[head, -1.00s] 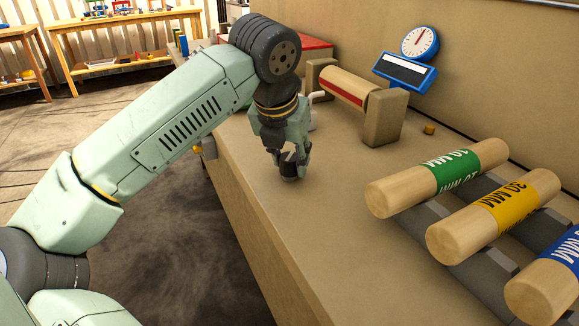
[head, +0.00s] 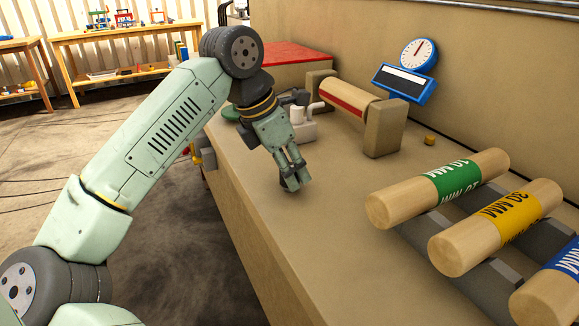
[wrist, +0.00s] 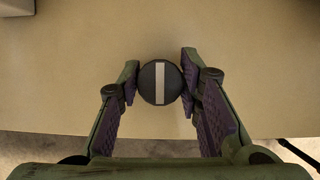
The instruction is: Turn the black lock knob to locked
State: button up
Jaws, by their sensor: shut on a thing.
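The black lock knob (wrist: 150,83) is round and dark, with a pale stripe across its face that runs up and down in the wrist view. It sits by the front edge of the tan bench. My gripper (wrist: 160,82) is shut on it, one finger at each side. In the head view my gripper (head: 292,183) points down at the bench top near its front edge. There the fingers hide most of the knob, and no lock marks can be read.
Logs with green (head: 455,178), yellow and blue bands lie on grey supports at the right. The bench between gripper and logs is clear.

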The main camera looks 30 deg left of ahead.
dwell(0.4)
jog(key=o, duration=1.1)
jog(key=shift+o, duration=0.2)
jog(key=v, duration=1.2)
jog(key=shift+w+a, duration=0.1)
